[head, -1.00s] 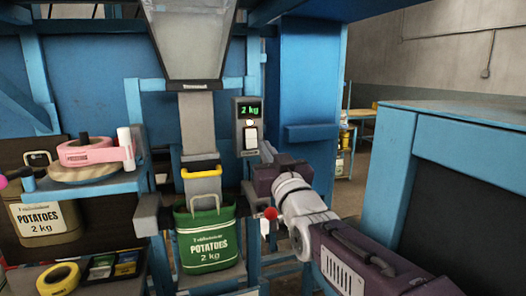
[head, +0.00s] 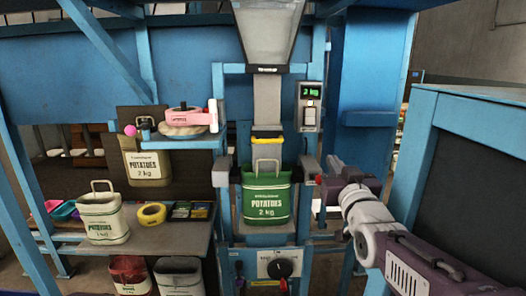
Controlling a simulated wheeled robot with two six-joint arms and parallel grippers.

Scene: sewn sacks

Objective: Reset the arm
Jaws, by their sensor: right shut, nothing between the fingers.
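My right gripper (head: 331,181) comes in from the right on its dark purple and white arm. It is shut and empty, just right of the filling station and close to a small red knob (head: 318,179). A green sack (head: 266,203) marked POTATOES 2 kg stands upright under the chute (head: 267,103), left of the gripper and apart from it. Its pale handle loop rises below a yellow-edged spout. A display box (head: 310,106) above the gripper reads 2 kg and has a white switch. My left gripper is not in view.
A blue cabinet (head: 470,107) stands close on the right. On the left, a shelf holds a pink tape roll (head: 184,118). A lower bench (head: 165,237) carries a white-green sack (head: 103,218) and a yellow tape roll (head: 152,214). A control panel with a black dial (head: 280,268) sits below the green sack.

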